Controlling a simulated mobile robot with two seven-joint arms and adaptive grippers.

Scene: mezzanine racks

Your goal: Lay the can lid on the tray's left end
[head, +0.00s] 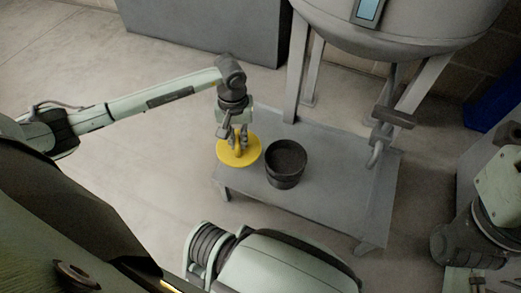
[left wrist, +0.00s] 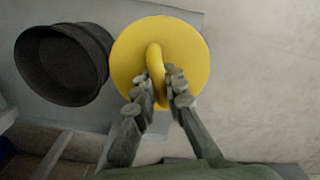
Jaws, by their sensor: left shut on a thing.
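The can lid (head: 230,157) is a round yellow disc with a raised yellow loop handle; it also shows in the left wrist view (left wrist: 190,48). My left gripper (head: 236,139) is shut on the lid's handle, and its two fingers (left wrist: 162,90) flank the handle in the left wrist view. The lid is over the left end of the grey tray (head: 325,190). I cannot tell whether it touches the tray. A black round can (head: 285,180) stands on the tray just right of the lid; it also shows in the left wrist view (left wrist: 62,65). My right gripper is not clearly in view.
A large grey tank (head: 420,25) on legs stands behind and above the tray, with a pipe and valve (head: 378,145) hanging over the tray's right part. A grey cabinet (head: 205,25) stands at the back. The floor left of the tray is clear.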

